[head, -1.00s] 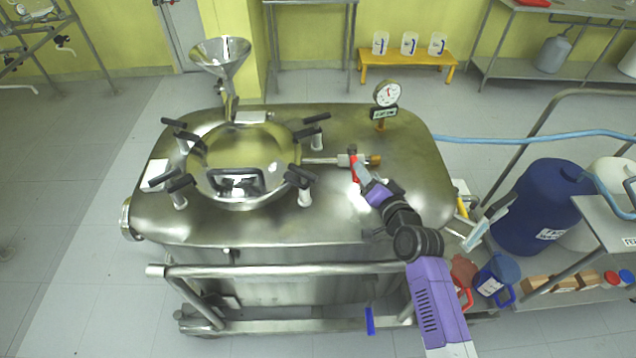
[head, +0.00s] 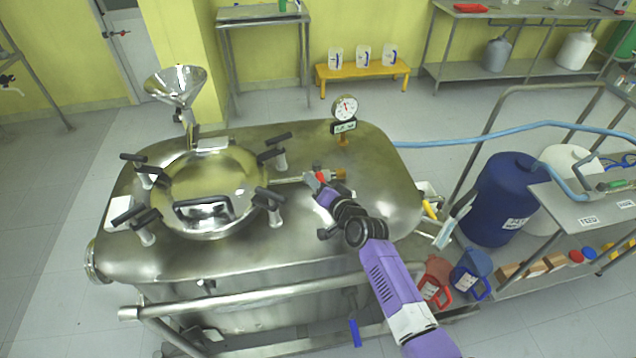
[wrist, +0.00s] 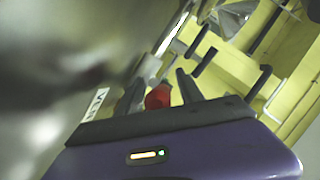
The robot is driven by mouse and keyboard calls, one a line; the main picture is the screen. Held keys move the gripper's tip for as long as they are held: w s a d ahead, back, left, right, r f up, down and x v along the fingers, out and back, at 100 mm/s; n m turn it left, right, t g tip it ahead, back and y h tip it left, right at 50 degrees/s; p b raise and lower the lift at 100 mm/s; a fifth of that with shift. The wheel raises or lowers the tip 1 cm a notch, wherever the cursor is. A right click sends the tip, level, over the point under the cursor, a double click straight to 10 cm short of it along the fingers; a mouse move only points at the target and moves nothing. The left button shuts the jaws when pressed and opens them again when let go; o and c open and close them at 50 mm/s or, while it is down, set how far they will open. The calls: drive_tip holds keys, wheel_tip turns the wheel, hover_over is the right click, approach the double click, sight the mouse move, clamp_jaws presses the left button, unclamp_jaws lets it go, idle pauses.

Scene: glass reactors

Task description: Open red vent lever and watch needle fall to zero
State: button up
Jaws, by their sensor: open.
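The red vent lever (head: 312,180) is on a small valve with a brass-coloured end (head: 340,173) on top of the steel vessel (head: 370,190). My gripper (head: 317,186) is at the lever and covers part of it in the head view. In the wrist view the red lever (wrist: 158,97) shows between the two dark fingers of my open gripper (wrist: 160,80). Whether a finger touches it, I cannot tell. The round white gauge (head: 344,107) stands on a post behind the valve. Its red needle points roughly upward; the scale is too small to read.
A domed lid (head: 205,180) with black-handled clamps lies left of the valve, with a steel funnel (head: 176,85) behind it. A rail (head: 230,303) runs along the vessel's front. A blue drum (head: 505,200) and a blue hose (head: 470,139) are at the right.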

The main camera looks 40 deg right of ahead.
drive_tip(key=shift+c, duration=0.4)
clamp_jaws()
idle(0.9)
